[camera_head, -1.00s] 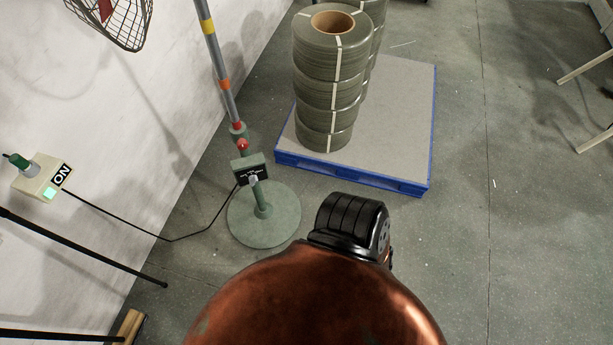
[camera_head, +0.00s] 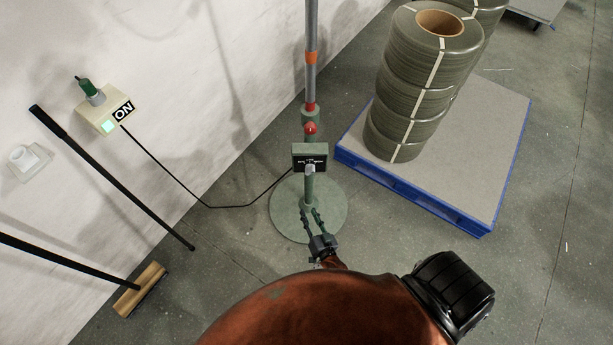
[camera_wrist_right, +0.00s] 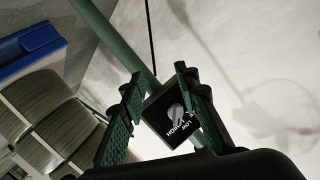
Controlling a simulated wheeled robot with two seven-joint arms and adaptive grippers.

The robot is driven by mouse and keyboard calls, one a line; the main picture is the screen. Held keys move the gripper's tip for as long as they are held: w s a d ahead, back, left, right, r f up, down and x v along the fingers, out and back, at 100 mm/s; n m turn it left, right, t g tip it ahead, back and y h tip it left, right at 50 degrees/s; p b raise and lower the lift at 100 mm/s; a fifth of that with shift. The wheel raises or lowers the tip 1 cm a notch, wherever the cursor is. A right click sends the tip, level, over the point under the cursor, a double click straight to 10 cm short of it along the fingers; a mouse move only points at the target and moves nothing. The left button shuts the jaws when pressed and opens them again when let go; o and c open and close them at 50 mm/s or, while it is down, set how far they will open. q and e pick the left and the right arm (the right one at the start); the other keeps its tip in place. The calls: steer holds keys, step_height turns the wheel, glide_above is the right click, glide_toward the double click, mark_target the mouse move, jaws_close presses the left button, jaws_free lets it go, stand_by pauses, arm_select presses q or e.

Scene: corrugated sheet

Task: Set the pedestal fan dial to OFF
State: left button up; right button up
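The pedestal fan's grey pole (camera_head: 312,75) rises from a round green base (camera_head: 285,216); its fan head is out of view. A dark control box (camera_head: 310,153) on the pole has a grey dial knob (camera_head: 310,170). My right gripper (camera_head: 312,214) is open below the box, over the base. In the right wrist view the open green fingers (camera_wrist_right: 158,84) flank the control box, with the dial knob (camera_wrist_right: 177,113) between and beyond them. HIGH and LOW labels show beside the knob; its exact setting cannot be read. My left gripper is out of view.
A wall box (camera_head: 104,112) with a lit green light, an ON label and a green plug has a cable to the fan. Brooms (camera_head: 140,288) lean at left. A blue-edged pallet (camera_head: 490,165) with stacked strapped coils (camera_head: 420,85) stands right of the fan.

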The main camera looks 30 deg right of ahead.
mark_target(310, 170)
steer(key=w+d+r+m+h+b, duration=0.3)
steer(key=w+r+m+h, duration=0.25)
steer(key=r+m, duration=0.35)
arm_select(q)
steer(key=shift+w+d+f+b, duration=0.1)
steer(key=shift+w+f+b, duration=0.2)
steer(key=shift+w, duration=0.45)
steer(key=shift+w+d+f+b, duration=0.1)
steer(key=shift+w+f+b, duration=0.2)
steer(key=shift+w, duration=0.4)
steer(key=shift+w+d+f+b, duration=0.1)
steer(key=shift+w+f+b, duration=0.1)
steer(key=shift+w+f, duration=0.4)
arm_select(e)
steer(key=w+d+r+n, duration=0.1)
steer(key=w+d, duration=0.3)
steer(key=w, duration=0.1)
steer(key=shift+w+d+g+h, duration=0.15)
steer(key=shift+w+g+h, duration=0.1)
steer(key=shift+g+h, duration=0.1)
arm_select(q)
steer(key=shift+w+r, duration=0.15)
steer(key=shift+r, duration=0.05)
arm_select(e)
steer(key=shift+r, duration=0.1)
steer(key=shift+c, duration=0.6)
jaws_close()
